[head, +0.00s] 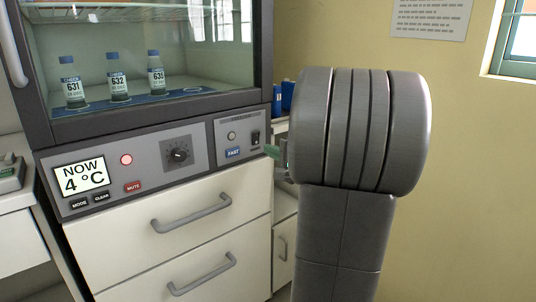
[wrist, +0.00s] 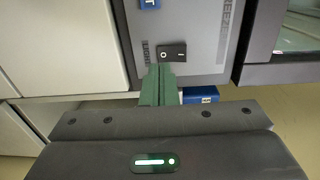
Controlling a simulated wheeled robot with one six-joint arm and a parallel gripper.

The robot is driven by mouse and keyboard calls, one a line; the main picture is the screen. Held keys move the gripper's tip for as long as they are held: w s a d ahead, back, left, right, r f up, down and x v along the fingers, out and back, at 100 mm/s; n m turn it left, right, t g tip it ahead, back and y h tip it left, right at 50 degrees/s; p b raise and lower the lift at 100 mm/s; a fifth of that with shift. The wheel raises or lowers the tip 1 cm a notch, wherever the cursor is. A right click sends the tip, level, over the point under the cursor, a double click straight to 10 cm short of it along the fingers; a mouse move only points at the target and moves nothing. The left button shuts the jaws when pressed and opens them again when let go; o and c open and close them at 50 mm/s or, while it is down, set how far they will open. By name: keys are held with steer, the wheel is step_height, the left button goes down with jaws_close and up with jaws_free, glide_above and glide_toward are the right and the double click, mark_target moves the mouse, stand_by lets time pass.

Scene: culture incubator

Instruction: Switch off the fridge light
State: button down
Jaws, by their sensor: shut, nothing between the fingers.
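The fridge (head: 150,140) stands at the left in the head view, with a glass door above a grey control panel. A small black rocker switch (head: 255,137) sits at the panel's right end.
The panel also has a display (head: 82,176) reading 4 °C, a dial (head: 177,152), a red lamp (head: 126,160) and a blue FAST button (head: 233,153). Three labelled bottles (head: 119,91) stand behind the glass. Drawers with handles (head: 191,213) are below. A wall is at right.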

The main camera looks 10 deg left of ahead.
steer(key=f+p+v, duration=0.1)
steer(key=v, duration=0.9)
steer(key=shift+f+p, duration=0.2)
steer(key=shift+p, duration=0.15)
steer(key=shift+w, duration=0.15)
steer(key=r+p+x, duration=0.1)
steer(key=r+x, duration=0.1)
steer(key=x, duration=0.7)
steer(key=shift+w+a, duration=0.2)
steer(key=shift+r+p, duration=0.2)
steer(key=shift+p, duration=0.7)
